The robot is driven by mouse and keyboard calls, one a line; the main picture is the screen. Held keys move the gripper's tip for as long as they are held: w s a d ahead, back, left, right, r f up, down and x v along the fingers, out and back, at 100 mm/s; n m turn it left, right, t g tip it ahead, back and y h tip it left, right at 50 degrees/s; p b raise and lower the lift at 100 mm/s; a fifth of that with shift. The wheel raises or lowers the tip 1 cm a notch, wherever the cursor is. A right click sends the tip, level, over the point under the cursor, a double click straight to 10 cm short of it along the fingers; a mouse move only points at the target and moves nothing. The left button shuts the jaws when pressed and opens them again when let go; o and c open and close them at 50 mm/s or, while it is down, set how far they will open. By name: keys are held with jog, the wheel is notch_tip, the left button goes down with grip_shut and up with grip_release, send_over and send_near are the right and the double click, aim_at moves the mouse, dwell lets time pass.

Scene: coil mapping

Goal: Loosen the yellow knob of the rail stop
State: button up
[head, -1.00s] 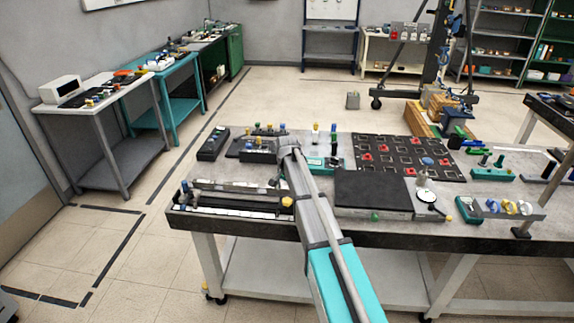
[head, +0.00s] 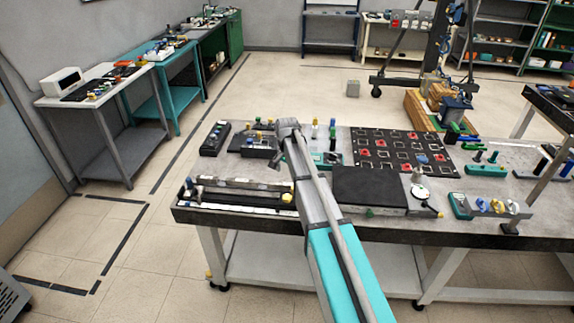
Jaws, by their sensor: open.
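The yellow knob (head: 287,198) sits at the right end of a long rail fixture (head: 235,197) on the near left of the workbench. It is just left of my arm, which may hide part of the rail stop. My gripper (head: 274,163) is small and dark in the head view, above and beyond the rail, pointing down and left. It is open and appears empty, apart from the yellow knob.
Behind the rail stand dark blocks with coloured knobs (head: 257,145) and a black box (head: 215,138). A dark flat plate (head: 370,186) lies right of my arm. Farther right is a black board with red pieces (head: 400,152). The workbench's front edge (head: 240,223) is near the rail.

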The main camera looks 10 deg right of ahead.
jog(key=shift+r+p, duration=0.3)
jog(key=shift+r, duration=0.2)
jog(key=shift+s, duration=0.1)
jog(key=s+n, duration=0.8)
jog(key=s, duration=2.1)
jog(key=shift+s+a, duration=0.15)
jog(key=shift+a, duration=0.2)
